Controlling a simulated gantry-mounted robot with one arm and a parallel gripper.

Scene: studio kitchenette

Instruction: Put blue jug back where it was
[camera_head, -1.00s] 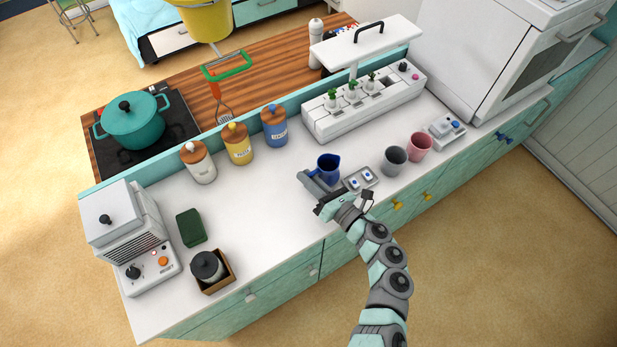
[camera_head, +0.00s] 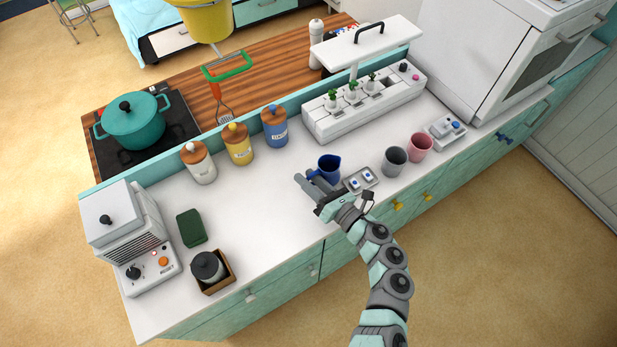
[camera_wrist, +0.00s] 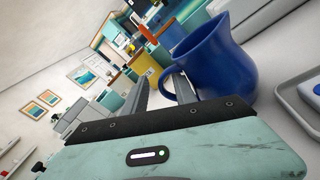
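My gripper (camera_head: 309,179) is low over the counter at the jug's near left side. In the wrist view, the blue jug (camera_wrist: 213,55) is large at right of centre, its handle facing my fingers. My gripper (camera_wrist: 162,84) has its two fingers apart, with the handle between them and close against the right finger. A gap shows between the handle and the left finger. The jug's base is partly hidden by the gripper in the head view.
The knob panel (camera_head: 361,179) is close to the jug's right. A grey cup (camera_head: 395,160) and a pink cup (camera_head: 419,147) stand further right. Yellow (camera_head: 238,146) and blue (camera_head: 275,128) canisters stand behind. The counter left of my gripper is clear.

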